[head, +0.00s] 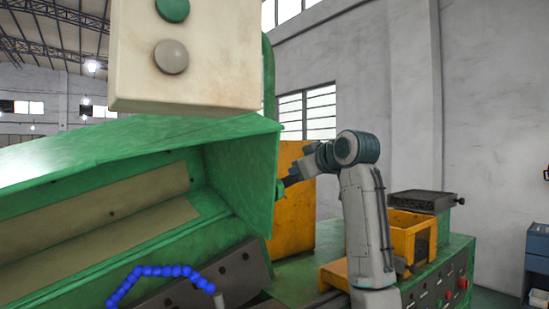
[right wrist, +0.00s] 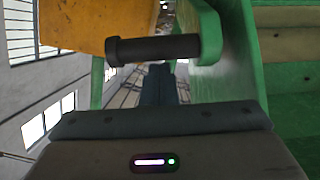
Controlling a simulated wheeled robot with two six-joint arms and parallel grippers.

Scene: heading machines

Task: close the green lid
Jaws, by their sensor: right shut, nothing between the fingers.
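The green lid (head: 150,135) is a large green hood, standing raised and open at the left of the head view, its beige-lined inside showing. Its green side wall (right wrist: 228,50) also shows in the right wrist view. A dark bar handle (right wrist: 155,49) sticks out from a green bracket (right wrist: 207,35) on that wall. My right gripper (head: 288,182) is at the lid's right edge, close to the handle. In the right wrist view its fingers (right wrist: 158,72) are together and empty, with their tips just short of the bar in the picture; I cannot tell whether they touch it. My left gripper is out of view.
A beige control box (head: 190,60) with round buttons hangs in front of the lid. A blue beaded hose (head: 160,271) lies below the opening. An orange panel (head: 293,220) stands behind my right gripper, and an orange box (head: 412,240) sits on the green machine at right.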

